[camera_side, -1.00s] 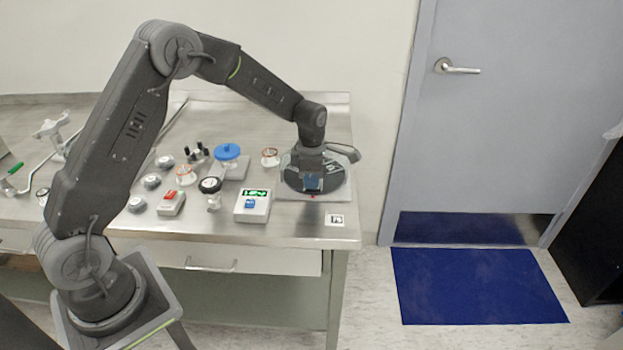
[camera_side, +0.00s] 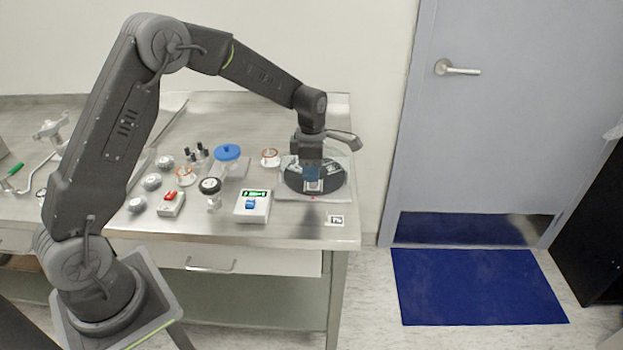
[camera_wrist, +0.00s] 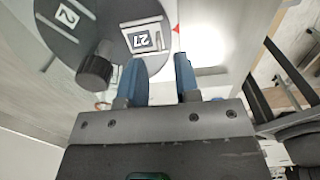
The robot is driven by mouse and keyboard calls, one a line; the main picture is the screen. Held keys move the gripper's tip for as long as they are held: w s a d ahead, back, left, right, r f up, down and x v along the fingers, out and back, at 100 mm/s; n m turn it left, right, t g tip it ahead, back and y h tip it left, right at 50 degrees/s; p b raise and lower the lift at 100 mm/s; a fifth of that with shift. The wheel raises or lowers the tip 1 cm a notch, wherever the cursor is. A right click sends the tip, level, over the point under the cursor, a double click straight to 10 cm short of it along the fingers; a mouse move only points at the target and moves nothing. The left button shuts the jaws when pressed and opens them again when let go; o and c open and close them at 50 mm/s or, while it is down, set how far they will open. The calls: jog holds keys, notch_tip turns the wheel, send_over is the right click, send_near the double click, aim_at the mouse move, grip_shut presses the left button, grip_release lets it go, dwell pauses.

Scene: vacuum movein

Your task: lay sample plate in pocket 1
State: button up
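The sample plate (camera_wrist: 141,41), pale with a black-framed mark like "27", lies on the dark round disc (camera_wrist: 100,20) in the wrist view. In the side view a small pale patch, likely the same plate (camera_side: 312,186), shows on the disc (camera_side: 335,183) just below my fingers. My gripper (camera_wrist: 160,68) has its two blue fingers apart, with nothing seen between them. In the side view my gripper (camera_side: 312,177) is above the front part of the disc. The pocket's edges under the plate are hard to make out.
A second mark, like "2" (camera_wrist: 68,16), sits on the disc, and a dark knob (camera_wrist: 96,66) stands up from it. A controller box with a green display (camera_side: 253,206), a black-topped valve (camera_side: 210,187) and a blue-capped part (camera_side: 228,152) stand to the left.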

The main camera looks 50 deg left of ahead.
jog(key=s+d+r+m+t, duration=0.1)
jog(key=s+r+m, duration=0.3)
jog(key=r, duration=0.4)
jog(key=s+d+r+m+t, duration=0.15)
jog(key=s+r+m, duration=0.25)
jog(key=r, duration=0.4)
jog(key=s+d+m+t, duration=0.1)
jog(key=s+d+m, duration=0.1)
jog(key=s+m, duration=0.7)
jog(key=s+d+r+m+t, duration=0.1)
jog(key=s+d+m+t, duration=0.1)
jog(key=s+m, duration=0.8)
jog(key=shift+s+r, duration=0.3)
jog(key=shift+s, duration=0.35)
jog(key=shift+d, duration=0.1)
